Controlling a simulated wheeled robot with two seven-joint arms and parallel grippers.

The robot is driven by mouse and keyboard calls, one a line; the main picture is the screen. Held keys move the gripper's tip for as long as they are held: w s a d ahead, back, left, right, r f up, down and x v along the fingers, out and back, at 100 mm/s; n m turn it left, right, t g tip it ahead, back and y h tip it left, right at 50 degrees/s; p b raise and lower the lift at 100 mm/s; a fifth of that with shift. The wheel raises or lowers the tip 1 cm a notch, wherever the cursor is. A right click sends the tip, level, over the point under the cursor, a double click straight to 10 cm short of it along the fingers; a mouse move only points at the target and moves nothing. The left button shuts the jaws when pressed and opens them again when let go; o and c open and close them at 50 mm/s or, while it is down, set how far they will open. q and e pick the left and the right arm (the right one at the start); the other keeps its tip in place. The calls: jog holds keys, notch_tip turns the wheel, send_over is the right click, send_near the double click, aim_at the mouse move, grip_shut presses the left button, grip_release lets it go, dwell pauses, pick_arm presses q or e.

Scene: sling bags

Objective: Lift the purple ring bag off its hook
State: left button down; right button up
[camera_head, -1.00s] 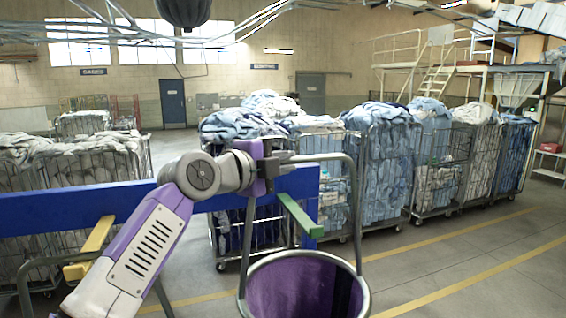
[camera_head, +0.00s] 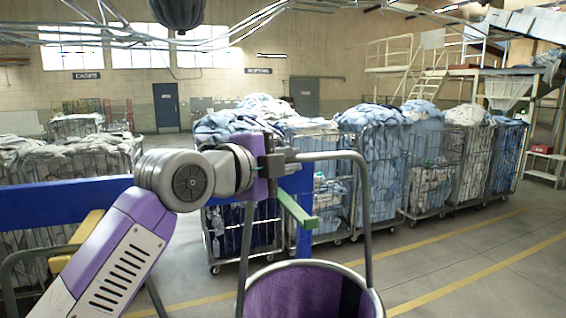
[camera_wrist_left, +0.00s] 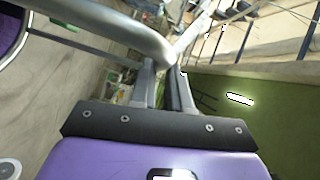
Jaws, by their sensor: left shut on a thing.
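The purple ring bag (camera_head: 300,290) hangs at the lower middle of the head view, with a grey rim and a tall grey tube handle (camera_head: 365,205). My left gripper (camera_head: 288,156) is shut on the top bar of the handle, near its left corner. The wrist view also shows the gripper fingers (camera_wrist_left: 165,85) against the grey handle tube (camera_wrist_left: 110,30). A green hook (camera_head: 297,210) sticks out from the blue beam, seen inside the handle loop. The top bar appears above the hook, with a gap between them. My right gripper is out of view.
The blue beam (camera_head: 75,190) runs behind my left arm. A yellow hook (camera_head: 82,238) and another grey handle (camera_head: 25,258) are at the left. Laundry cages (camera_head: 380,175) stand behind. The floor (camera_head: 460,265) at right is clear.

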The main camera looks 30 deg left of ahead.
pick_arm(q)
jog(key=s+d+b, duration=0.1)
jog(key=s+d, duration=0.3)
jog(key=shift+s+d, duration=0.2)
jog(key=shift+s, duration=0.1)
jog(key=shift+r, duration=0.1)
dwell(0.4)
jog(key=s+d, duration=1)
jog(key=shift+s+d, duration=0.3)
jog(key=shift+s, duration=0.05)
dwell(1.0)
jog(key=shift+w+a, duration=0.1)
dwell(1.1)
